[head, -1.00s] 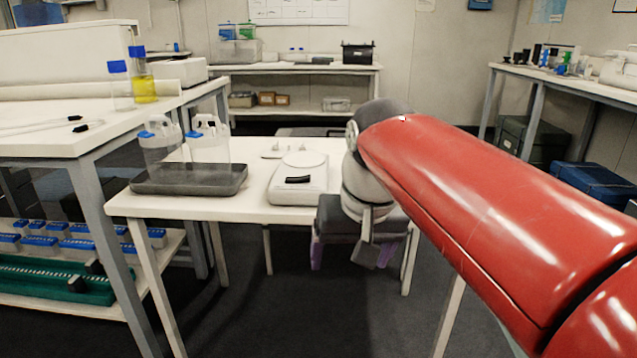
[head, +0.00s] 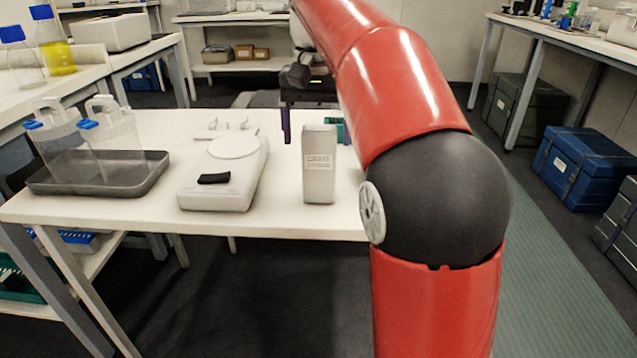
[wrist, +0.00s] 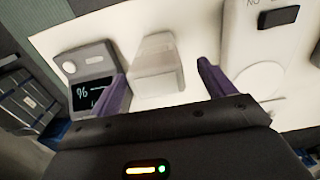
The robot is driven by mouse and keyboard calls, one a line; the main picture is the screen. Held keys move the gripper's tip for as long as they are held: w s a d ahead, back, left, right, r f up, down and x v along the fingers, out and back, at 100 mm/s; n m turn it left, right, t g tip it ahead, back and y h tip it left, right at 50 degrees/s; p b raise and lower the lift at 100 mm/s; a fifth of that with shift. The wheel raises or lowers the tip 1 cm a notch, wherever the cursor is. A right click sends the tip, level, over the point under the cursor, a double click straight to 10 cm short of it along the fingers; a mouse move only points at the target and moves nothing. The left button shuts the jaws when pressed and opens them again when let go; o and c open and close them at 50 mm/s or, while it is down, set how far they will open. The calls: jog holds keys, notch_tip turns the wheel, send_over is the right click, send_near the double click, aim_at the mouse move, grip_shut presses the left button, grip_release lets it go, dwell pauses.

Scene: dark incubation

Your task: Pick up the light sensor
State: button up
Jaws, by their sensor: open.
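The light sensor (head: 319,165) is a pale grey upright box with "LIGHT" lettering on its front, standing on the white table (head: 280,220). It also shows in the wrist view (wrist: 158,68), where it lies between the fingers in the picture. My gripper (head: 315,125) is open and empty, just beyond the sensor in the head view, with purple fingers pointing down. In the wrist view my gripper (wrist: 161,76) has one finger on each side of the sensor's outline. I cannot tell how far the fingertips are from it. The right finger is mostly hidden in the head view.
A white balance (head: 225,180) stands left of the sensor. A dark tray (head: 100,177) with bottles is at the table's left. A device with a lit display (wrist: 88,92) stands beside the sensor in the wrist view. Blue crates (head: 580,165) are on the floor at right.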

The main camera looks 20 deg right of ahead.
aim_at(319, 145)
jog(key=f, duration=0.3)
jog(key=shift+d+f+b, duration=0.2)
jog(key=shift+f+b, duration=0.1)
jog(key=shift+b, duration=0.05)
jog(key=c, duration=1.6)
jog(key=shift+o, duration=0.2)
jog(key=shift+r, duration=0.2)
